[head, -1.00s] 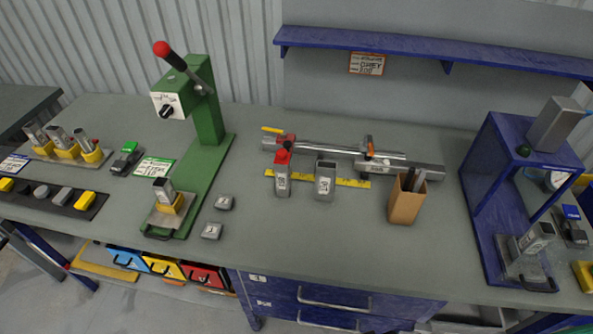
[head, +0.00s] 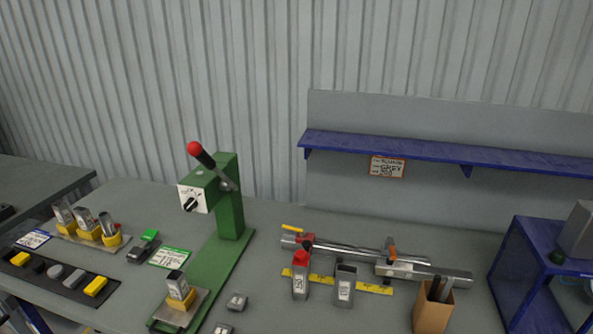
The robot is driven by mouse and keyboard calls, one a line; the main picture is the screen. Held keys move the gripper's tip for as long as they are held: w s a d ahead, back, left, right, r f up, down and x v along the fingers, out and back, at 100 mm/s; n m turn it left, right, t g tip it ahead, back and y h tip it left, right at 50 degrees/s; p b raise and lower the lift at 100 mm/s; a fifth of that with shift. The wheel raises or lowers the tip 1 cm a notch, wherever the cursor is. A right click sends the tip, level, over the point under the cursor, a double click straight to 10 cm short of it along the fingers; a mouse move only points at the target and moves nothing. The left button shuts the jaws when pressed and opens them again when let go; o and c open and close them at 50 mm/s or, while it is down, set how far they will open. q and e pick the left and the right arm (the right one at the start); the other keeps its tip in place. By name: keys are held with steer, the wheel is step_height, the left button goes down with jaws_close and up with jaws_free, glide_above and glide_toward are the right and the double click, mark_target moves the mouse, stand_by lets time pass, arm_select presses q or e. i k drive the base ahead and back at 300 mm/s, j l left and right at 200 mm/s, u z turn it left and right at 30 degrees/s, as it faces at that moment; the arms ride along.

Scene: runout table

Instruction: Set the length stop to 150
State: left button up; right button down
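The length stop (head: 398,269), a light block with an orange lever (head: 392,251), sits on the silver rail (head: 345,254) towards its right end. A grey block with a red top (head: 300,286) and an open-topped grey tube (head: 345,287) stand in front, hiding parts of the strip. The red-topped block's label seems to read 150. Neither of my grippers shows.
A green lever press (head: 231,210) with a red knob stands left of the rail. A tan pen holder (head: 432,310) is near the rail's right front. A blue frame (head: 517,262) stands at the right. A blue shelf (head: 420,150) hangs behind, with an orange-bordered sign (head: 388,167) below it.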

mark_target(306, 242)
steer(key=i+j, duration=0.15)
steer(key=j, duration=0.3)
steer(key=i+j, duration=0.1)
steer(key=j, duration=0.3)
steer(key=i+j, duration=0.15)
steer(key=j, duration=0.3)
steer(key=z, duration=0.05)
